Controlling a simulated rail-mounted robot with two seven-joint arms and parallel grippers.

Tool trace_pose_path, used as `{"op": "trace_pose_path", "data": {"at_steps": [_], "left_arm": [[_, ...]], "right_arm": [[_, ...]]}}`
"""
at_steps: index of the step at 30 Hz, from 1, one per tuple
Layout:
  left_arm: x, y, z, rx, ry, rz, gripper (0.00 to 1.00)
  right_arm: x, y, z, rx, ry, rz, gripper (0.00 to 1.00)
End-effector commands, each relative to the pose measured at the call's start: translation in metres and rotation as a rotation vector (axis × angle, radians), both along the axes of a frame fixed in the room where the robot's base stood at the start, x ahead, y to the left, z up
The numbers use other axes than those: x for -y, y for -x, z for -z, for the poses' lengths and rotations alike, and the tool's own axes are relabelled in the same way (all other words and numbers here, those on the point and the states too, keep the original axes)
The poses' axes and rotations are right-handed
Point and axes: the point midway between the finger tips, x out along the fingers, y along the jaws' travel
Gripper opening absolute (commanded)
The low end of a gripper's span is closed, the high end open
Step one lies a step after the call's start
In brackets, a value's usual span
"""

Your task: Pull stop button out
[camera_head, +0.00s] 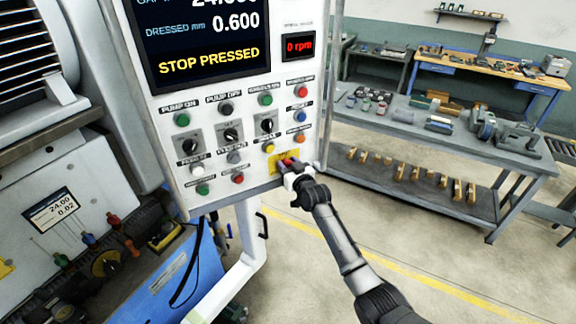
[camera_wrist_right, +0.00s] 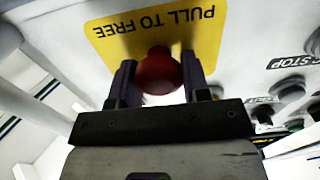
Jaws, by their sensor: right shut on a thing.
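The stop button is a red mushroom knob (camera_wrist_right: 158,72) on a yellow plate (camera_wrist_right: 112,38) marked "PULL TO FREE", which looks upside down in the right wrist view. In the head view the yellow plate (camera_head: 277,165) is at the lower right of the control panel (camera_head: 220,130). My right gripper (camera_head: 288,164) is at the button there and partly covers it. In the right wrist view the two dark fingers of the right gripper (camera_wrist_right: 157,82) stand on either side of the red knob, shut on it. The panel screen (camera_head: 208,45) reads "STOP PRESSED". My left gripper is not in view.
Several coloured push buttons and selector knobs (camera_head: 231,135) sit close to the left of and above the stop button. A grey workbench (camera_head: 450,145) with tools stands behind at the right. The floor (camera_head: 320,270) below the panel is open around my right arm.

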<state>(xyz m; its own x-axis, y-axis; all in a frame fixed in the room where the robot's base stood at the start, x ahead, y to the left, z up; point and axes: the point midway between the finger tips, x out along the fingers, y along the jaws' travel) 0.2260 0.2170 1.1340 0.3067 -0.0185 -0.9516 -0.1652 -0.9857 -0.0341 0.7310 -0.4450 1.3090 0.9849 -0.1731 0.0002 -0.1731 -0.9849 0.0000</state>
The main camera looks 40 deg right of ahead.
Motion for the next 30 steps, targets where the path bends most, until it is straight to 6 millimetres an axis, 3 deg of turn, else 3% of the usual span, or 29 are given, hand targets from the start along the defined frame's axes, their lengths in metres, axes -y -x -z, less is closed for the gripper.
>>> {"op": "trace_pose_path", "data": {"at_steps": [5, 12, 13, 21, 30], "left_arm": [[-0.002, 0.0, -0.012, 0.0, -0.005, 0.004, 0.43], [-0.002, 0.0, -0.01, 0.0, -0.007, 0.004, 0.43], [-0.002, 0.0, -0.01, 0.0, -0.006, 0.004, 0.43], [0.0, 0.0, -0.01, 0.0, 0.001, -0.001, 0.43], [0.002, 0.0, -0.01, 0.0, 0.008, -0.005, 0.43]], "right_arm": [[-0.002, 0.011, -0.002, -0.001, 0.001, 0.0, 0.01], [-0.002, 0.012, 0.0, 0.001, 0.001, 0.0, 0.01], [-0.002, 0.012, 0.0, 0.002, 0.001, 0.0, 0.44], [-0.002, 0.012, 0.0, 0.001, 0.0, 0.0, 0.69], [-0.003, 0.014, 0.0, 0.001, 0.0, -0.001, 0.69]]}}
